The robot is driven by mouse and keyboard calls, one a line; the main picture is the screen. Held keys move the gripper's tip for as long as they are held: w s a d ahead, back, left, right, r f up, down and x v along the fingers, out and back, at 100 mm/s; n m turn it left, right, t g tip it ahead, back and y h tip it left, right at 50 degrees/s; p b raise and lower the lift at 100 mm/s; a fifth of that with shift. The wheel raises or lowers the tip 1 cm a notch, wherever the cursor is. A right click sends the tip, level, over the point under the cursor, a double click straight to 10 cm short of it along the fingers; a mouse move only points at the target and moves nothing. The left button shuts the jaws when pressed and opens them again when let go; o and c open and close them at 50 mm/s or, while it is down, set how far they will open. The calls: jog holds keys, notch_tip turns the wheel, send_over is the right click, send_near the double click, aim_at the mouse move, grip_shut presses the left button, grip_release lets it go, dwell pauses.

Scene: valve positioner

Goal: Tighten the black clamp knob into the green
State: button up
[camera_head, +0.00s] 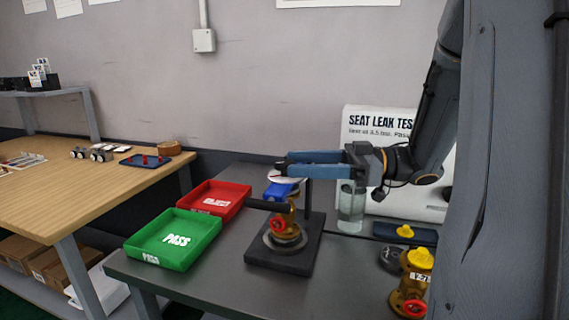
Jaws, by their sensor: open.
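A brass valve (288,228) with a red port ring stands upright on a black test stand (262,256) on the grey bench. A blue part (279,190) sits at its top. A black bar (266,205) sticks out to the left at the height of the valve's upper part; I cannot tell whether it is the clamp knob. My gripper (283,165) is open, pointing left, above the valve and blue part.
A green PASS tray (172,240) and a red tray (217,198) lie left of the stand. A clear water container (351,207) stands right of it, before a white sign board (377,123). Another brass valve (414,277) with a yellow top stands at the right front.

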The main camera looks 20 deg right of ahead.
aim_at(285, 162)
jog(key=shift+x, duration=2)
jog(key=c, duration=1.1)
jog(key=shift+o, duration=0.2)
jog(key=shift+s+t+p, duration=0.1)
jog(key=shift+t+p, duration=0.2)
jog(key=shift+p, duration=0.1)
